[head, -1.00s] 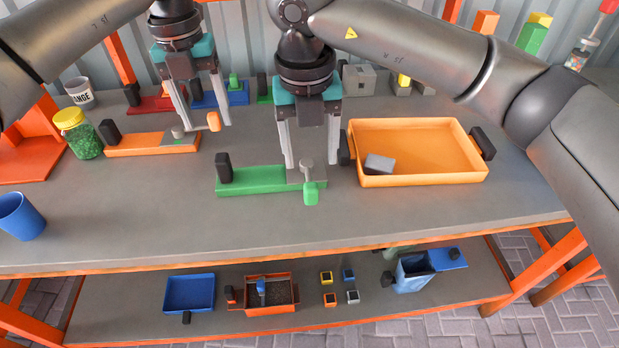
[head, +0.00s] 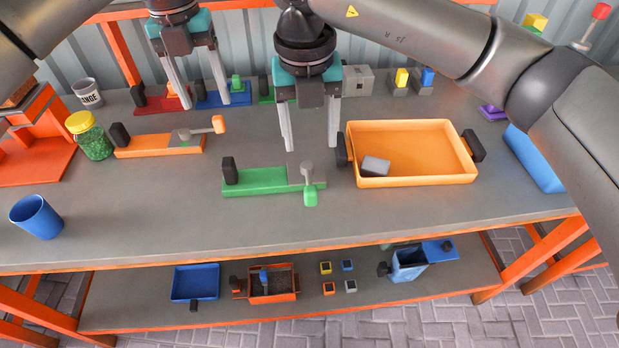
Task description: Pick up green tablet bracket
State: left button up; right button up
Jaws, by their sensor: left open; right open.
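A long green bracket (head: 262,188) lies on the grey table, left of the orange tray. It has an upright black block (head: 229,170) at its left end and a grey lever with a green handle (head: 310,196) at its right end. My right gripper (head: 311,148) is open and empty, pointing down behind the bracket's right end in the picture; its height above the table is hard to tell. My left gripper (head: 205,105) is open and empty, near the blue bracket at the back. Another green piece (head: 266,92) at the back is partly hidden by my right gripper.
An orange bracket (head: 150,148), a green-filled jar (head: 90,138) and a blue cup (head: 36,216) stand at left. An orange tray (head: 425,181) holding a grey block (head: 375,166) is at right. The table's front strip is clear.

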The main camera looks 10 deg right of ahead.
aim_at(236, 183)
jog(key=k, duration=1)
